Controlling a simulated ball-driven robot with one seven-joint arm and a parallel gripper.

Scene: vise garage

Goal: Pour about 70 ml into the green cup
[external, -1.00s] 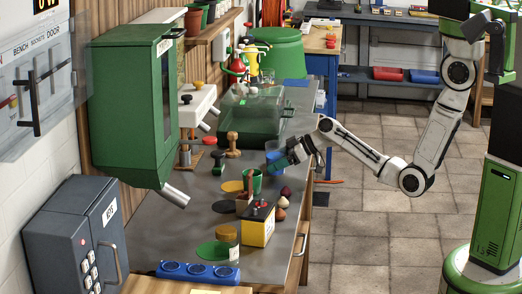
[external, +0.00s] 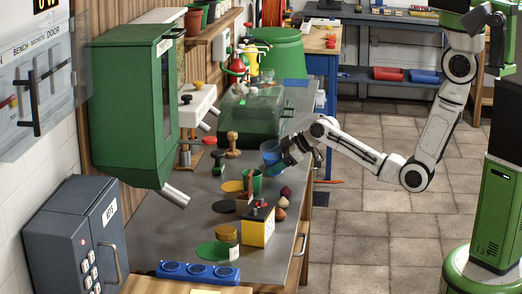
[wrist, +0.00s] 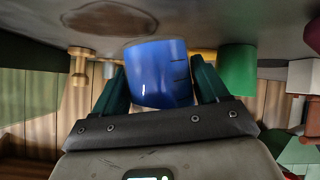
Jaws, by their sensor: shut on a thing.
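My gripper (external: 282,163) is shut on a blue cup (external: 270,150) with dark measuring marks. In the wrist view the blue cup (wrist: 158,72) sits between the two dark green fingers. The cup's contents are hidden in both views. The green cup (external: 254,182) stands on the grey bench, just in front of and to the left of the gripper in the external view. It also shows in the wrist view (wrist: 237,72), to the right of the blue cup and apart from it. I cannot see inside it.
A yellow-and-black box (external: 258,226), an amber jar (external: 227,234) and several small round things (external: 281,208) stand near the green cup. A green cabinet (external: 135,105) overhangs the left side.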

